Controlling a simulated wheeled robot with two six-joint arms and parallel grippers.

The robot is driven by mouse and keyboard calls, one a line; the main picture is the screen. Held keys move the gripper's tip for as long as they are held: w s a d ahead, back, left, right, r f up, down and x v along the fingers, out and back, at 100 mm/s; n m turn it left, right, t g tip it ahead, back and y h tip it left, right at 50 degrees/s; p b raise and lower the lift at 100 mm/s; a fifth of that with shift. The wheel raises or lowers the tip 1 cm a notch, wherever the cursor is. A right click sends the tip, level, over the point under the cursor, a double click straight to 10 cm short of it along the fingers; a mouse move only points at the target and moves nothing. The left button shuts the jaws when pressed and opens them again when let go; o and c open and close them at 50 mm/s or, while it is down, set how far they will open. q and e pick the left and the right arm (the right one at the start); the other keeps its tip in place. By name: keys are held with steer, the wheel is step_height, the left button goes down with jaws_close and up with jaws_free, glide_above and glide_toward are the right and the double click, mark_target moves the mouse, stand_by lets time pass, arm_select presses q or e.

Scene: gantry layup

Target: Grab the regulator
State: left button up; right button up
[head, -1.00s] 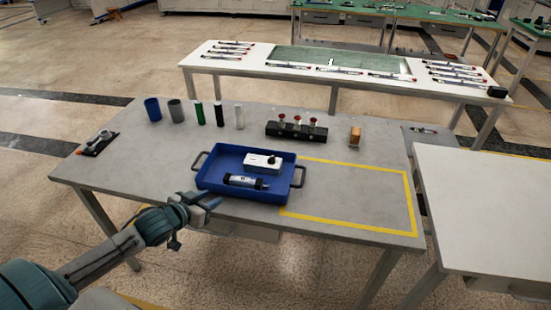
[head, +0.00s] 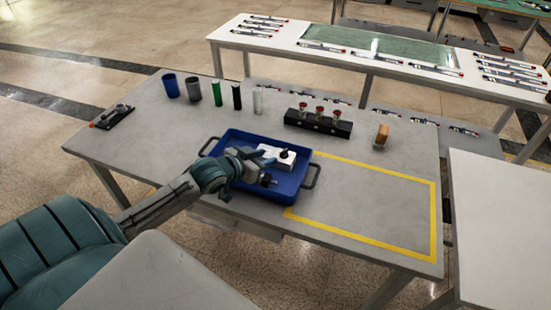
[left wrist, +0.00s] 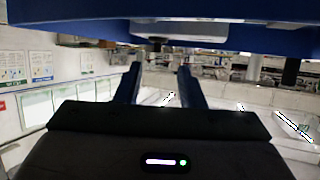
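A blue tray (head: 300,195) with dark handles sits on the grey table. In it is a white box with a black knob (head: 277,160), probably the regulator; my left gripper partly covers it. The dark cylinder seen earlier in the tray is now mostly hidden behind my gripper. My left gripper (head: 268,168) is over the tray, close to the white box; contact cannot be told. In the left wrist view its two fingers (left wrist: 160,70) are apart with nothing between them. Blue tray edges (left wrist: 70,33) and a white part of the box (left wrist: 185,30) cross the top there. My right gripper is not in view.
Behind the tray stand a blue cup (head: 171,86), a grey cup (head: 193,90), several slim cylinders and a black rack (head: 318,122) with red-topped items. The yellow-outlined area (head: 375,200) is empty.

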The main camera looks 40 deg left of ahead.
mark_target(281, 153)
arm_select(q)
steer(key=shift+w+d+f, duration=0.1)
steer(key=shift+w+f, duration=0.1)
steer(key=shift+w, duration=0.25)
steer(key=shift+w+f, duration=0.15)
steer(key=shift+w, duration=0.2)
steer(key=shift+w+d, duration=0.15)
steer(key=shift+w, duration=0.1)
steer(key=x, duration=0.3)
steer(key=shift+w+d+f+p, duration=0.1)
steer(key=shift+f+p, duration=0.1)
steer(key=shift+p, duration=0.15)
steer(key=shift+w+f, duration=0.25)
steer(key=shift+w, duration=0.15)
jaws_close()
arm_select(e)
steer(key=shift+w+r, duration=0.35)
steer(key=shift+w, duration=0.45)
